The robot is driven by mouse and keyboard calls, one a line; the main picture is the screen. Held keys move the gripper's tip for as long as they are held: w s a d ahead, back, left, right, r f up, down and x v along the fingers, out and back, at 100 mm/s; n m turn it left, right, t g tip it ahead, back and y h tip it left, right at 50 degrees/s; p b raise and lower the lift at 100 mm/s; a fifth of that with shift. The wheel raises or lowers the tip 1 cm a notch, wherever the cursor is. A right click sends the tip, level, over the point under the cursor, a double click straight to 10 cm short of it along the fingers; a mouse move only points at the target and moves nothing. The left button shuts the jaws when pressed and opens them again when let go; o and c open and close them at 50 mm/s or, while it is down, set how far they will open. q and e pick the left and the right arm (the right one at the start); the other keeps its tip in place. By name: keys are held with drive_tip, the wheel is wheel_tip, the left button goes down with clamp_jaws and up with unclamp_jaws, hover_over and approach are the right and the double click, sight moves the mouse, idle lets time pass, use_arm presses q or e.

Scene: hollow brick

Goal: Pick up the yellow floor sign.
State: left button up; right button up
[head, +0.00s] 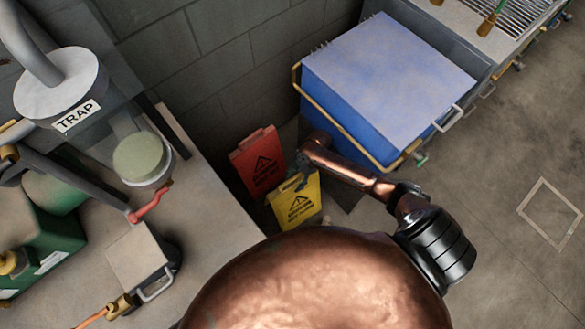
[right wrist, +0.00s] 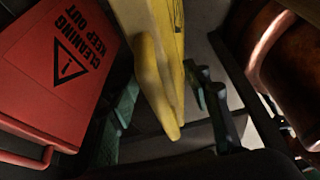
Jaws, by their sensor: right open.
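The yellow floor sign (head: 297,204) stands on the floor in front of a red sign, with a black warning triangle and lettering on its face. My right gripper (head: 299,182) is at the sign's upper edge, with the arm reaching in from the right. In the right wrist view, the yellow sign (right wrist: 158,70) runs down between the two dark fingers of my right gripper (right wrist: 163,108). The jaws are open, with a visible gap on the right side of the sign. My left gripper is not in view.
A red cleaning sign (head: 258,160) stands close behind and left of the yellow one; it also fills the left of the right wrist view (right wrist: 60,65). A blue lidded bin (head: 385,85) with a yellow rail is just right. A counter (head: 190,235) borders the left. Open floor lies right.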

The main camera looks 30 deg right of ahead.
drive_tip(key=shift+c, duration=0.4)
clamp_jaws()
drive_tip(key=shift+w, duration=0.1)
idle(0.3)
